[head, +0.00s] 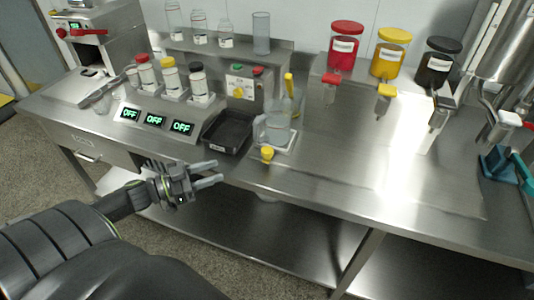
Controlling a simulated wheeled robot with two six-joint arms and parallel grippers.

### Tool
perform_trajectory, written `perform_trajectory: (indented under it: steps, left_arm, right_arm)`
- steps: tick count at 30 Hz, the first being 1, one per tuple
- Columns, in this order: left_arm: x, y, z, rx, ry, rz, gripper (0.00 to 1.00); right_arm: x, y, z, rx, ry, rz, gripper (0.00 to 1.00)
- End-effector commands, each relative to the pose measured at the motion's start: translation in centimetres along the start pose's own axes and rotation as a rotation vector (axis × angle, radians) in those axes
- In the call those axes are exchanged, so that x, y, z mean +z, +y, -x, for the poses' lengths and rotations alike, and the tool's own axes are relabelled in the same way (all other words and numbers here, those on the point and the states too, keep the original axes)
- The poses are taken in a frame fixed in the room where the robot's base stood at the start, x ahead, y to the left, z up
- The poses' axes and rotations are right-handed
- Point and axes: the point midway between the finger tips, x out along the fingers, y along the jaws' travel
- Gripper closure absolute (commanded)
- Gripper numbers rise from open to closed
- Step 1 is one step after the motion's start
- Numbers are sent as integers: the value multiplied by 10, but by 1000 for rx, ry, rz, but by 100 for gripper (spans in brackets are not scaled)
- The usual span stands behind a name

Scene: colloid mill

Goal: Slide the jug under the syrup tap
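A clear jug (277,124) stands upright on a pale square plate (287,141) on the steel counter, just right of a black tray. Three lidded dispensers stand at the back right, red (342,50), yellow (387,57) and black (437,64). Each has a tap at its front: a red-topped tap (331,79), a yellow-topped tap (385,91) and a dark tap (439,112). I cannot read which one is syrup. My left gripper (216,173) is open and empty at the counter's front edge, left of and nearer than the jug, not touching it. My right gripper is out of view.
The black tray (229,132) lies left of the jug. A yellow knob (267,154) is close in front of it and a yellow upright piece (289,84) behind it. Scale displays (154,120) and bottles (169,76) stand left. The counter (365,160) right of the jug is clear.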

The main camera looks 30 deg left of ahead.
Motion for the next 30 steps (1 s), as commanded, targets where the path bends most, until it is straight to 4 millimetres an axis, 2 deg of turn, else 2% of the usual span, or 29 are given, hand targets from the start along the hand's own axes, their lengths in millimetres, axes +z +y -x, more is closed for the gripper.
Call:
perform_trajectory:
  steps: [1, 6, 21, 25, 30]
  left_arm:
    - [-2, 0, -11, -1, 7, -2, 60]
    - [-2, -1, -40, -2, 7, -2, 60]
    - [-3, -1, -121, -4, 4, 0, 60]
    - [-2, -2, -138, -4, 3, -1, 60]
    - [-1, -1, -149, -4, 1, -1, 60]
  right_arm:
    - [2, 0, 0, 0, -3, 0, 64]
    - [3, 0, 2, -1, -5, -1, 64]
    - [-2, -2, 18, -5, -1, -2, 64]
    - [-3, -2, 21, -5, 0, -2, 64]
    - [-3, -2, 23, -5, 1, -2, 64]
